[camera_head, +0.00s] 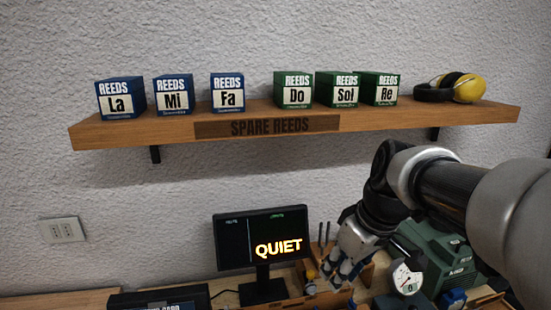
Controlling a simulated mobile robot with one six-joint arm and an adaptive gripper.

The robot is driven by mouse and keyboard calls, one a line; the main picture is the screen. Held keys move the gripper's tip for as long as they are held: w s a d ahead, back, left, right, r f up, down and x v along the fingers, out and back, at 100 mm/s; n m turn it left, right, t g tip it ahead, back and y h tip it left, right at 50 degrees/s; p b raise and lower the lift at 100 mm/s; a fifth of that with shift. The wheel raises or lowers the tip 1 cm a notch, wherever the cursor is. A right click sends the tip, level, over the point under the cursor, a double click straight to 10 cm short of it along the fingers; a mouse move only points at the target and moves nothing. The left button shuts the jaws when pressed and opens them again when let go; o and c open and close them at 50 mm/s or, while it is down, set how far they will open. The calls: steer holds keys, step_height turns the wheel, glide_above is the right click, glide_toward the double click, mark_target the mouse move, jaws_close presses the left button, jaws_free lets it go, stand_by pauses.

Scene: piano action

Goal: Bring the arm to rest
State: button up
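My arm reaches in from the right edge and bends down over the workbench. My gripper (342,272) points down at the bench, just right of the monitor. Its silver fingers overlap small parts and wooden pieces behind them, so I cannot tell whether it is open or shut, or whether anything is between the fingers.
A monitor (233,243) reading QUIET stands left of my gripper. A green machine (437,257) with a round dial gauge (406,277) is close on its right. Above, a wooden shelf (170,133) carries several blue and green reed boxes and yellow earmuffs (469,88).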

steer(key=s+f+m+h, duration=0.1)
steer(key=s+f+m, duration=0.1)
steer(key=s, duration=0.7)
steer(key=s+f+m+t+h, duration=0.1)
steer(key=s+m, duration=0.3)
steer(key=s, duration=0.6)
steer(key=shift+s+d+f+m, duration=0.3)
steer(key=shift+d+f, duration=0.05)
steer(key=shift+f, duration=0.45)
steer(key=shift+d, duration=0.1)
